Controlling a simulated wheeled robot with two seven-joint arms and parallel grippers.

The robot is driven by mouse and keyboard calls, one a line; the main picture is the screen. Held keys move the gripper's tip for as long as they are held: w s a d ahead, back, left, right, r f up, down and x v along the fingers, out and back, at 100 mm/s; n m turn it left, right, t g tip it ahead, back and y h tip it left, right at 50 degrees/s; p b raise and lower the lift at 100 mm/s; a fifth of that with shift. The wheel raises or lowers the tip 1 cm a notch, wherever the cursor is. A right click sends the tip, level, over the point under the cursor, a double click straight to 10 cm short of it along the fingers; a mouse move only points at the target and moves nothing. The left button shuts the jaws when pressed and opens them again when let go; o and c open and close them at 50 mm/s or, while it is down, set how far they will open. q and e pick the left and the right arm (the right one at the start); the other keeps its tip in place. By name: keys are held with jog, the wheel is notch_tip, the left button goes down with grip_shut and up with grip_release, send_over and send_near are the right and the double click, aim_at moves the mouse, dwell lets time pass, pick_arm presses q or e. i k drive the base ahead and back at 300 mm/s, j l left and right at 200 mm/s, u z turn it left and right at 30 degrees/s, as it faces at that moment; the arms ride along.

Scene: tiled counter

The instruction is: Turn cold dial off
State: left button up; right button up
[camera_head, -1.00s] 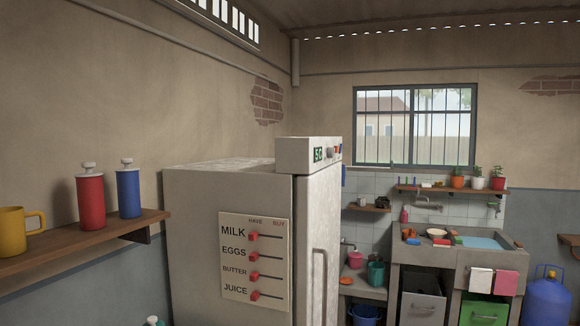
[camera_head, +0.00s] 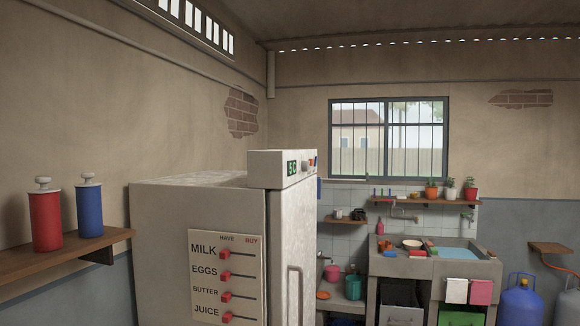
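The cold dial is a small grey knob (camera_head: 307,163) on the front of the white control box (camera_head: 270,170) on top of the fridge (camera_head: 290,250). A green digital display (camera_head: 292,168) sits left of the knob, and small red and blue marks show to its right. The box is seen at an angle, so the knob's setting cannot be read. The fridge door is shut, with a long vertical handle (camera_head: 295,295). Neither of my grippers is in view.
A shelf (camera_head: 60,255) with a red flask (camera_head: 45,218) and a blue flask (camera_head: 89,208) juts from the left wall. A sink counter (camera_head: 435,265) stands beyond the fridge at right.

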aim_at(306, 164)
jog(key=i+l+z, duration=0.1)
jog(key=i+l, duration=0.25)
jog(key=i, duration=0.15)
jog(key=i+l, duration=0.35)
jog(key=i, duration=0.15)
jog(key=z, duration=0.05)
